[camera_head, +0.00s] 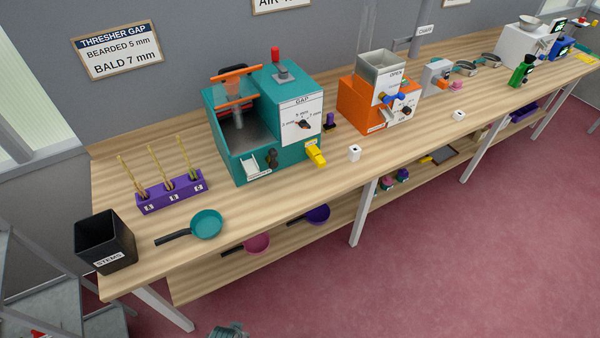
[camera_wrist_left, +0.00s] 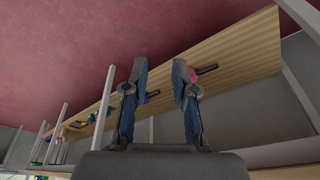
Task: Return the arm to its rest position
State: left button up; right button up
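My left gripper (camera_wrist_left: 160,66) shows in the left wrist view with its two dark, blue-sided fingers spread apart. Nothing is between the fingertips. Beyond them are the wooden bench's lower shelf and a pink pan (camera_wrist_left: 192,74), so the gripper is clear of the bench. In the head view a small grey piece of my own arm or gripper shows at the bottom edge, left of centre. I cannot tell which arm it belongs to. My right gripper cannot be made out in either view.
The bench (camera_head: 230,225) carries a teal thresher (camera_head: 240,160), an orange machine (camera_head: 360,110), a purple ear rack (camera_head: 172,192), a teal pan (camera_head: 206,224) and a black stems bin (camera_head: 108,243). Pans lie on the lower shelf (camera_head: 200,275). Grey steps (camera_head: 60,305) stand lower left. The red floor (camera_head: 450,260) is clear.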

pick_arm(q)
jog(key=s+f+g+b, duration=0.1)
jog(key=s+f, duration=0.2)
jog(key=f, duration=0.7)
jog(key=s+f+b, duration=0.1)
jog(key=s+f, duration=0.2)
jog(key=f, duration=0.7)
jog(key=s+a+f+b, duration=0.1)
jog(key=s+f, duration=0.5)
jog(key=s, duration=0.1)
jog(key=s+a+f+g+b, duration=0.1)
jog(key=s+a+f, duration=0.1)
jog(key=s+f, duration=0.5)
jog(key=shift+s+a+f, duration=0.25)
jog(key=shift+s+f, duration=0.05)
jog(key=shift+s, duration=0.25)
